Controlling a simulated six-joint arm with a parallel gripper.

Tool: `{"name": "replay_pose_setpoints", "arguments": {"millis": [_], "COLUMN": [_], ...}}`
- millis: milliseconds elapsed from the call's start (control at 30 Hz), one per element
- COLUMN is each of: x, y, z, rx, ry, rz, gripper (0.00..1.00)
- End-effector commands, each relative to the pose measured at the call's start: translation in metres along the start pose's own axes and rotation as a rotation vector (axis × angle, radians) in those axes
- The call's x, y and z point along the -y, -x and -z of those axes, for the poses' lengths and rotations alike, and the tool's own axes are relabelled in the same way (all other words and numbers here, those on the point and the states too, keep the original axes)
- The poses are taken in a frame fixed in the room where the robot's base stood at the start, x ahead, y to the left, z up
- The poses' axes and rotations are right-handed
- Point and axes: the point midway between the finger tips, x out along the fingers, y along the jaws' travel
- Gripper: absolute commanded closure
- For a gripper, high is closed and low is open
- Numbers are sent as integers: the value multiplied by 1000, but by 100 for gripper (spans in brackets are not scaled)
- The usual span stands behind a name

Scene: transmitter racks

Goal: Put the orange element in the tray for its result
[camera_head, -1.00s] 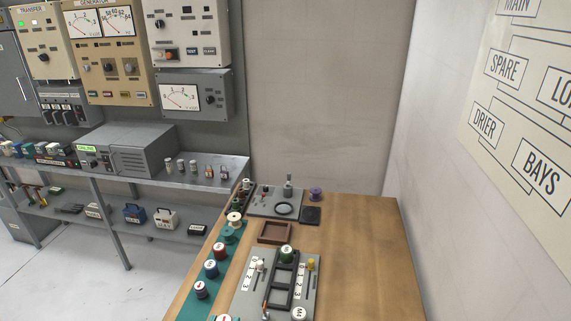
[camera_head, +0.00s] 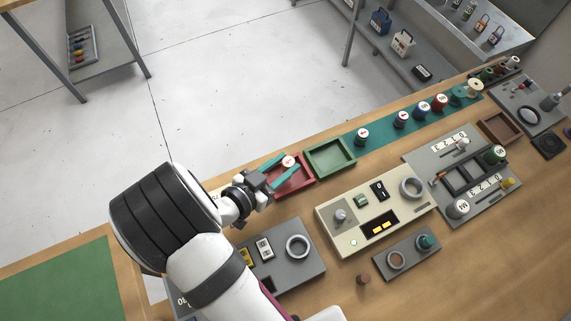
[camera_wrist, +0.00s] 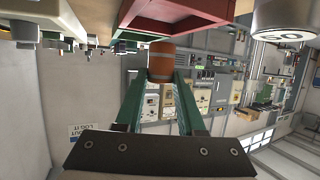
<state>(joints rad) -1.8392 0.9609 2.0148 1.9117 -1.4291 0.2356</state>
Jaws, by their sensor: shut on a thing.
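My gripper (camera_head: 279,172), with teal fingers, is shut on the orange element (camera_wrist: 161,62). In the head view the element shows mainly as a white cap with a red mark (camera_head: 289,161) between the fingertips. It is held close to the red tray (camera_head: 304,188), apparently just above it. In the wrist view the red tray (camera_wrist: 180,12) fills the upper middle, with a small gap to the element. The green tray (camera_head: 330,157) is beside the red one, to the right. Part of the red tray is hidden behind the fingers.
Several capped elements, one of them dark blue (camera_head: 401,119), stand on a teal strip along the bench's far edge. A cream panel (camera_head: 360,236) and a grey panel (camera_head: 310,262) lie nearer. A brown tray (camera_head: 499,128) is at the right. A silver cylinder (camera_wrist: 284,18) is near the gripper.

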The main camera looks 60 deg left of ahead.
Motion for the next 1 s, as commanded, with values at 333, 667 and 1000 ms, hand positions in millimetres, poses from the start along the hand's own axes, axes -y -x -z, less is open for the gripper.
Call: {"name": "replay_pose_setpoints", "arguments": {"millis": [333, 667, 1000], "x": [0, 0, 0], "y": [-12, -13, -9], "z": [-34, -36, -34], "rx": [0, 0, 0], "ry": [0, 1, 0], "rz": [-1, -1, 0], "gripper": [100, 37, 32]}}
